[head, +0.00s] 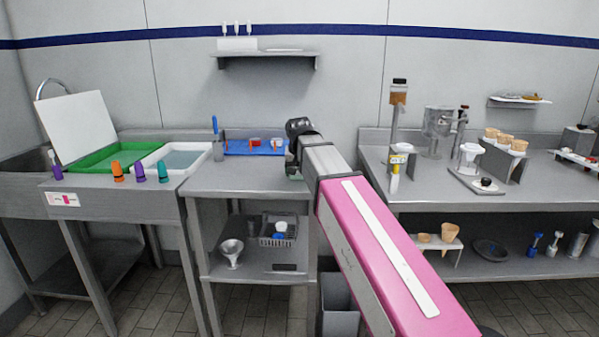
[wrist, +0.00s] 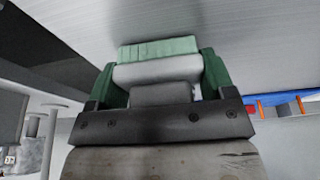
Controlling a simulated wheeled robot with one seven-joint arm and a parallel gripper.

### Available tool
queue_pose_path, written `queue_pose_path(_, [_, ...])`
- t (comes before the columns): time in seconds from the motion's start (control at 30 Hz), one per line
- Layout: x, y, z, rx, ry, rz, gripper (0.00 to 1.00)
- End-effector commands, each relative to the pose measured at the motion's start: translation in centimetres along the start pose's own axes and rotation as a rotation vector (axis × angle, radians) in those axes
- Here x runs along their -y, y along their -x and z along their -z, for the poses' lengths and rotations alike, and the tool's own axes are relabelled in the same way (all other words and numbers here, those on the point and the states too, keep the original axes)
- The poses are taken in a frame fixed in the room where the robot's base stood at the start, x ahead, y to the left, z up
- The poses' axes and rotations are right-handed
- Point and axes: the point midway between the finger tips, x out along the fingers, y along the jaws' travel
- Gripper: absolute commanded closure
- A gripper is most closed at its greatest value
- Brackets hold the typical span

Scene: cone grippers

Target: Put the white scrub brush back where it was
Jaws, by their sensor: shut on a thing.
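The white scrub brush (wrist: 157,70) is held between the green fingers of my gripper (wrist: 160,76) in the wrist view. It has a white body and a pale green bristle face that points away from the wrist, towards a grey metal surface (wrist: 240,35). I cannot tell whether the bristles touch that surface. In the head view my gripper (head: 293,165) is over the right part of the middle steel table (head: 235,180). There my arm and wrist hide most of the brush.
Left is a sink counter with a green bin (head: 92,148) and white basin (head: 165,152). The table's front left is clear.

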Motion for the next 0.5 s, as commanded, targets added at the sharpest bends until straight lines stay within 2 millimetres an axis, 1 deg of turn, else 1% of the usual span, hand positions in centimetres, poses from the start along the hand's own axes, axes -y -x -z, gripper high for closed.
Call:
queue_pose_path(0.17, [0.01,-0.22,-0.09,0.001,0.000,0.000,0.54])
queue_pose_path(0.2, [0.01,-0.28,-0.10,0.001,0.000,0.000,0.21])
queue_pose_path(0.27, [0.01,-0.25,-0.08,0.001,0.000,0.000,0.01])
queue_pose_path(0.3, [0.01,-0.24,-0.08,0.001,0.000,0.000,0.00])
queue_pose_path(0.5, [0.01,-0.21,-0.07,0.001,0.000,0.000,0.00])
